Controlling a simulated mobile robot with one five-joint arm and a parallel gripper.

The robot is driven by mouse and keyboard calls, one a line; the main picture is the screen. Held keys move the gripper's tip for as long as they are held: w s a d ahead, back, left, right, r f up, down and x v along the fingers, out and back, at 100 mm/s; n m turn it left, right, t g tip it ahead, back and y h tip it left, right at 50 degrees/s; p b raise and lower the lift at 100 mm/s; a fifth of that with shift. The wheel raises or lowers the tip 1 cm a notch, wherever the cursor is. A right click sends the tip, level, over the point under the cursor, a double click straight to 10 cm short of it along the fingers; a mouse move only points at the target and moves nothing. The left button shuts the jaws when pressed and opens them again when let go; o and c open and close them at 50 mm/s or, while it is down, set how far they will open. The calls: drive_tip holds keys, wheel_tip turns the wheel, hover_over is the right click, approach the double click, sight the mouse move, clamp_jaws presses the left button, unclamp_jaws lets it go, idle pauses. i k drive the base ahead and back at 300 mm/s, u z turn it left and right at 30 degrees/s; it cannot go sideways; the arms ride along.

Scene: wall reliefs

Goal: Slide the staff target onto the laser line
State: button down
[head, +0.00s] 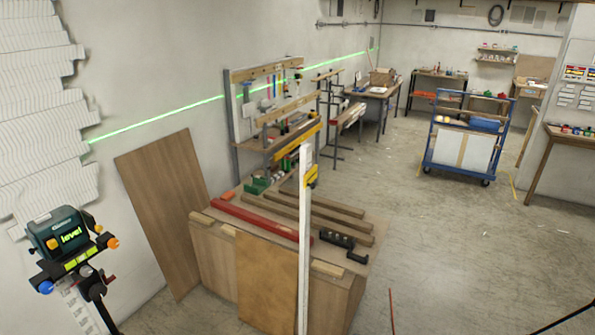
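The staff (304,245) is a tall white pole standing upright in front of the wooden workbench. A yellow staff target (311,176) sits on it a little below its top. The green laser line (160,117) runs along the left wall toward the far corner, partly hidden by the tool rack. In the picture it passes above the top of the staff, and I see no green on the staff or target. A laser level (62,235) with a lit "level" display stands at the lower left on a black support. My gripper is not in view.
The workbench (215,255) holds timber lengths, a red bar and a black tool. A brown board (165,210) leans on the wall. A tool rack (265,105) stands behind, a blue cart (465,140) farther back. The floor at right is mostly clear.

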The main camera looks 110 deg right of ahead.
sight(310, 176)
drive_tip(key=k, duration=0.6)
drive_tip(key=z, duration=3.65)
drive_tip(key=k, duration=0.25)
drive_tip(key=u, duration=1.7)
